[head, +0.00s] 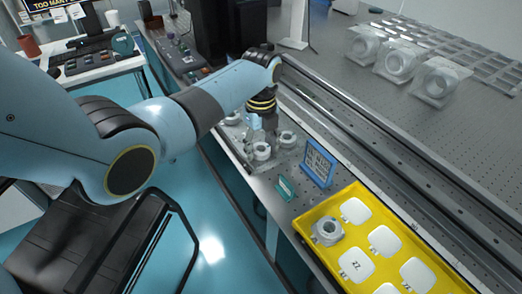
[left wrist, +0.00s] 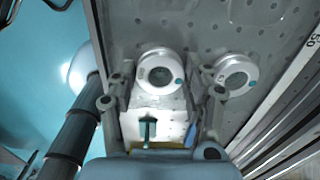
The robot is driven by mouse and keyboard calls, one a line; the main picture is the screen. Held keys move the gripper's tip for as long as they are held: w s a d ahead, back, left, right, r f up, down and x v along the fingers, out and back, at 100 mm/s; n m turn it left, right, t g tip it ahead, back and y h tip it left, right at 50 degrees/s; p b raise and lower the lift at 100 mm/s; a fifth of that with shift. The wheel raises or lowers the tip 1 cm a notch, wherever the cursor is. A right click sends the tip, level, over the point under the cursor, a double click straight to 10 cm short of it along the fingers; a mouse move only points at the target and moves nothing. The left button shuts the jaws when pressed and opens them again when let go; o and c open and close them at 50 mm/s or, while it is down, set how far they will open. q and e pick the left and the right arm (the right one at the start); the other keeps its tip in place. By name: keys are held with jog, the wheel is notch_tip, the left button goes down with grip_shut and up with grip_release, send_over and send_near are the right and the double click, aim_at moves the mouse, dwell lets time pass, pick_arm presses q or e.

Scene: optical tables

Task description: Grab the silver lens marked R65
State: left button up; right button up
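Silver ring-shaped lenses in mounts stand on the table strip below my left arm, one (head: 262,151) nearest the front, another (head: 287,139) to its right. In the left wrist view, one silver lens (left wrist: 160,72) is straight ahead, framed by the fingers, and another (left wrist: 237,75) is to the right. Both have small marks and a teal dot; I cannot read R65 on either. My left gripper (left wrist: 160,98) is open, fingers apart, with nothing visibly gripped. In the head view the left gripper (head: 254,128) is above the lenses, partly hidden. My right gripper is out of view.
A yellow tray (head: 308,243) holds white labelled plates and one silver mount (head: 327,231). A blue-framed sign (head: 318,164) and a small green tag (head: 286,188) stand between lenses and tray. A long dark rail (head: 370,135) runs behind. Larger mounts (head: 440,80) stand farther back.

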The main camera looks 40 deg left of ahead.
pick_arm(q)
jog(key=c, duration=0.6)
jog(key=shift+r, duration=0.1)
